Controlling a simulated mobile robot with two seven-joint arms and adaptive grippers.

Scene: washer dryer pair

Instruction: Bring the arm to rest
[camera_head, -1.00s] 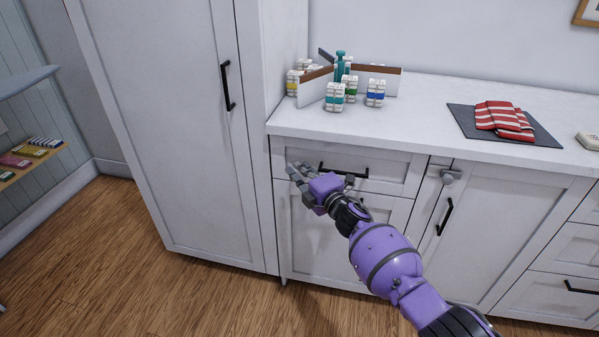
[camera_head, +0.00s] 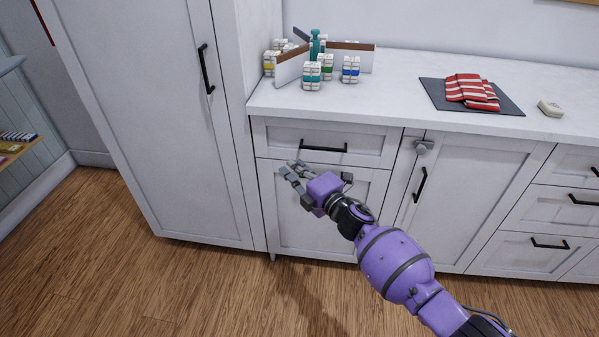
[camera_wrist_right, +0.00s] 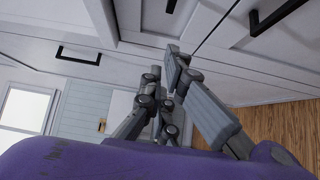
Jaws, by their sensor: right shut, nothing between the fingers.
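My right arm (camera_head: 395,264), purple with dark joints, reaches in from the lower right in the head view. Its grey gripper (camera_head: 290,169) is shut and empty, in front of the lower cabinet, just below and left of the drawer handle (camera_head: 323,148) in the picture. The drawer (camera_head: 372,146) looks closed. In the right wrist view the grey fingers (camera_wrist_right: 174,72) come together with nothing between them, with cabinet fronts beyond. My left gripper is not in view.
The white counter (camera_head: 395,100) holds several banded white blocks, a teal bottle (camera_head: 316,46) and a striped red cloth (camera_head: 470,90) on a dark mat (camera_head: 430,94). A tall cabinet (camera_head: 130,110) stands left. Wood floor (camera_head: 200,280) is clear in front.

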